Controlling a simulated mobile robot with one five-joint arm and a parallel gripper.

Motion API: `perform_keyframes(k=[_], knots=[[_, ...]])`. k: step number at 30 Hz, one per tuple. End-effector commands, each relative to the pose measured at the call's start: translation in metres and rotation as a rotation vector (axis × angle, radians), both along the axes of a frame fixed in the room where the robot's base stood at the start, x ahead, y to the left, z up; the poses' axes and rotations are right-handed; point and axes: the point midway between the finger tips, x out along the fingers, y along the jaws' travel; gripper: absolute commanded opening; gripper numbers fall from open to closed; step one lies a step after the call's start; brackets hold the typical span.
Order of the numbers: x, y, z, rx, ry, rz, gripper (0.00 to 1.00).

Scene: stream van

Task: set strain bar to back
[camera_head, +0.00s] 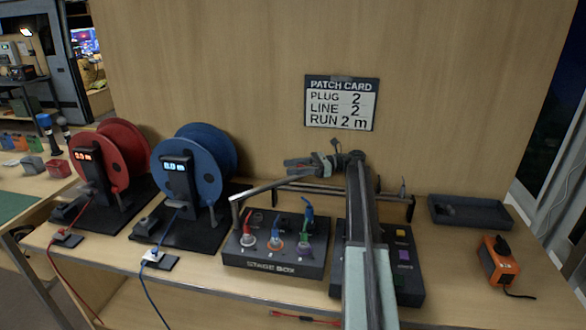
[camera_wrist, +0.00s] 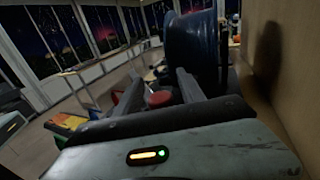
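A pale slim bar (camera_head: 268,188), which looks like the strain bar, slants above the left rear of the stage box (camera_head: 273,262). A short post carries its left end; its right end is near my gripper. A dark rail (camera_head: 345,190) runs behind the box, partly hidden by my arm; I cannot tell how the two join. My gripper (camera_head: 292,162) is above the back of the box, pointing left. In the wrist view its fingers (camera_wrist: 160,88) are apart, with a red round thing (camera_wrist: 159,99) showing between them, apparently beyond. I see nothing clearly held.
Red (camera_head: 113,158) and blue (camera_head: 203,165) cable reels stand left of the box. A dark button panel (camera_head: 405,262) is at its right. A dark tray (camera_head: 468,211) and an orange device (camera_head: 498,262) lie farther right. The wall (camera_head: 250,90) is close behind.

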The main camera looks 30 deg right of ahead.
Motion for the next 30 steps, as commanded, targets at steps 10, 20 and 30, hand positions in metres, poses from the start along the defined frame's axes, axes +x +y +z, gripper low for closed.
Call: perform_keyframes(k=[10, 20, 30], knots=[[0.0, 0.001, 0.031, 0.0, 0.0, 0.002, 0.46], [-0.078, 0.03, 0.044, 0.0, 0.0, 0.0, 0.46], [-0.144, 0.053, 0.05, 0.0, 0.0, 0.001, 0.46]])
